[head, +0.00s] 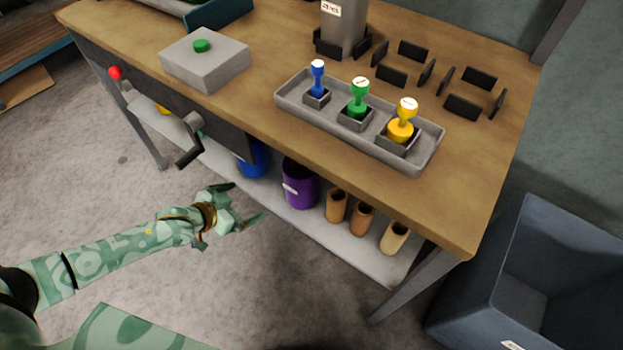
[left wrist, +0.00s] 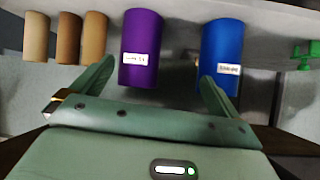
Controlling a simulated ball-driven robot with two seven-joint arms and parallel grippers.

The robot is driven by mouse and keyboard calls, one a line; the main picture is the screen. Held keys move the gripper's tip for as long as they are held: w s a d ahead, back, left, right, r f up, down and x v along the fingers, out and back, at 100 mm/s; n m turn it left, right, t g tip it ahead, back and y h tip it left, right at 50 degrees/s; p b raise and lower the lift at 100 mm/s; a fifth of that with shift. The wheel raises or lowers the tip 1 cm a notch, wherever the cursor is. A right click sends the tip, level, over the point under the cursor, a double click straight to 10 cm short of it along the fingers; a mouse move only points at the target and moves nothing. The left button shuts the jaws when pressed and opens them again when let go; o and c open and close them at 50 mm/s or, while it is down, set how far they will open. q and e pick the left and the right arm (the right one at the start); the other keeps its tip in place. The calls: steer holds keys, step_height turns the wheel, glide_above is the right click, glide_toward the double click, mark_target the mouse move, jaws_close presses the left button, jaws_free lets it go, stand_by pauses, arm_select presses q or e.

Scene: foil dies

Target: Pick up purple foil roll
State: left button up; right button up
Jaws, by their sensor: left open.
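The purple foil roll (head: 300,184) stands upright on the shelf below the workbench in the head view, with a white label on its side. It also shows in the left wrist view (left wrist: 141,40), ahead of my gripper and a little left of the middle between the fingers. My left gripper (head: 250,205) is open and empty, in front of the shelf and to the left of the purple roll. Its two fingers show in the left wrist view (left wrist: 158,88), apart from the roll. My right gripper is in neither view.
A blue roll (head: 252,160) stands left of the purple one. Several brown and tan tubes (head: 362,217) stand to its right. The bench top (head: 230,108) overhangs the shelf (head: 300,220). A crank handle (head: 190,143) sticks out at the front. A grey bin (head: 500,290) stands at right.

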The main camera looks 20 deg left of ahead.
arm_select(q)
steer(key=h, duration=0.2)
glide_toward(288, 180)
steer(key=v, duration=0.3)
steer(key=b+x, duration=0.5)
steer(key=x, duration=0.6)
steer(key=shift+a+b, duration=0.15)
steer(key=shift+b, duration=0.25)
steer(key=shift+w+d+f+b, duration=0.1)
steer(key=shift+w+d+b, duration=0.2)
steer(key=shift+w, duration=0.2)
steer(key=b+x, duration=0.2)
steer(key=x, duration=0.1)
steer(key=shift+s+f+b, duration=0.1)
steer(key=shift+f+b, duration=0.15)
steer(key=shift+b, duration=0.1)
steer(key=shift+w+d+f, duration=0.15)
steer(key=shift+w+d, duration=0.15)
steer(key=shift+w, duration=0.35)
steer(key=shift+w+d, duration=0.1)
steer(key=c, duration=1.7)
steer(key=shift+r, duration=0.3)
steer(key=shift+c, duration=0.5)
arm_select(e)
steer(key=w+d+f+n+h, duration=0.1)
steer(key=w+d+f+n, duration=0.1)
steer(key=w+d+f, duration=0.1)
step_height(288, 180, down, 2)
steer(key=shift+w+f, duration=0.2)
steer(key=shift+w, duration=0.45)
